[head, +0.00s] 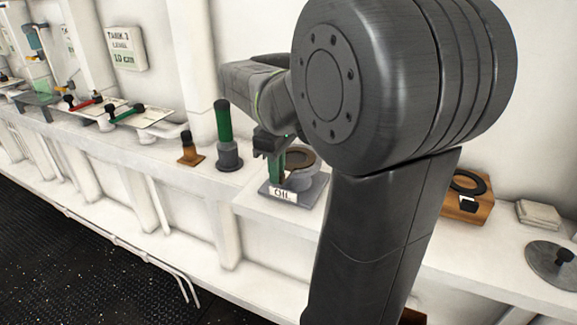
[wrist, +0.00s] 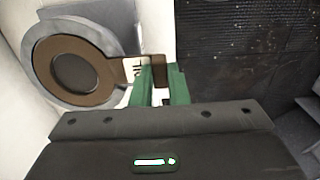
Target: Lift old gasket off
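The old gasket is a flat brown ring with a tab. It lies on a grey round flange (wrist: 122,22), and the ring (wrist: 100,88) shows at the left of the wrist view. In the head view the gasket (head: 301,157) is partly hidden by my arm. Its tab (wrist: 160,64) reaches right, to my green fingertips. My gripper (wrist: 161,84) is open, with a gap between its two fingers. I cannot tell whether the fingers touch the tab. My gripper (head: 275,167) also shows beside the flange in the head view, pointing down.
A white label (head: 283,194) is on the flange's base. A green-handled tool (head: 223,122) and a small black-knobbed brass piece (head: 189,150) stand left. A wooden board with a black ring (head: 468,182), pale pads (head: 539,213) and a round grey lid (head: 553,266) are right.

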